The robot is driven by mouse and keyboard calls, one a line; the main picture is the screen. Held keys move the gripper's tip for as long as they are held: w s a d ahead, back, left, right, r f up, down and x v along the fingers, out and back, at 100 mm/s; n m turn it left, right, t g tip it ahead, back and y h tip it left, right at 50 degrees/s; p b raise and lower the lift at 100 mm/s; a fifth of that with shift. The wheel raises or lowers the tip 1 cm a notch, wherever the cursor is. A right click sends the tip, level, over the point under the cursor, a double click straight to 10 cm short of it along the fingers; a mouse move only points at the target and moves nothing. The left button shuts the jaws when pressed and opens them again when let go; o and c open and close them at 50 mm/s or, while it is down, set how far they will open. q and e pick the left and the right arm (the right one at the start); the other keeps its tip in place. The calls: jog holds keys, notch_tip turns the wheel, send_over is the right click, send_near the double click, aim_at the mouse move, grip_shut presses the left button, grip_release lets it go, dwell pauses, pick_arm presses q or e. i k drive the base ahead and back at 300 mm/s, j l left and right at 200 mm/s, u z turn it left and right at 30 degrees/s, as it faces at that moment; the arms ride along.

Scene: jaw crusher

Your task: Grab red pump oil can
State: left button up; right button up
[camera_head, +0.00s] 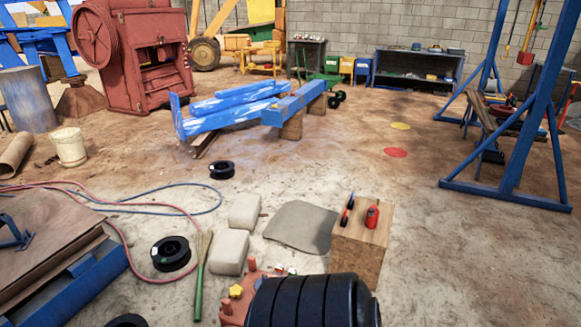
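The red pump oil can (372,216) stands upright on top of a wooden block (357,262), right of the middle of the head view. It is small, with a dark top. A narrow dark object with red and blue parts (347,210) is just left of it on the same block, apart from the can. Neither of my grippers is in view, and nothing is seen touching the can.
A large black ribbed cylinder (312,302) lies in front of the block. Pale sacks (229,252), a grey mat (301,228), a black spool (171,254) and hoses lie left. A blue frame (522,150) stands right. Floor right of the block is clear.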

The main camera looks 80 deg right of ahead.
aim_at(372, 220)
jog(key=i+z, duration=0.2)
jog(key=z, duration=0.25)
jog(key=i+j+z, duration=0.1)
jog(key=z, duration=0.3)
jog(key=i+j+z, duration=0.15)
jog(key=z, duration=0.3)
jog(key=i+j+z, duration=0.2)
jog(key=z, duration=0.25)
jog(key=i+j+z, duration=0.15)
jog(key=j+z, duration=0.25)
jog(key=i+j+z, duration=0.25)
jog(key=z, duration=0.2)
jog(key=i+j+z, duration=0.15)
jog(key=j+z, duration=0.25)
jog(key=i+j+z, duration=0.15)
jog(key=z, duration=0.3)
jog(key=j+z, duration=0.4)
jog(key=j, duration=0.15)
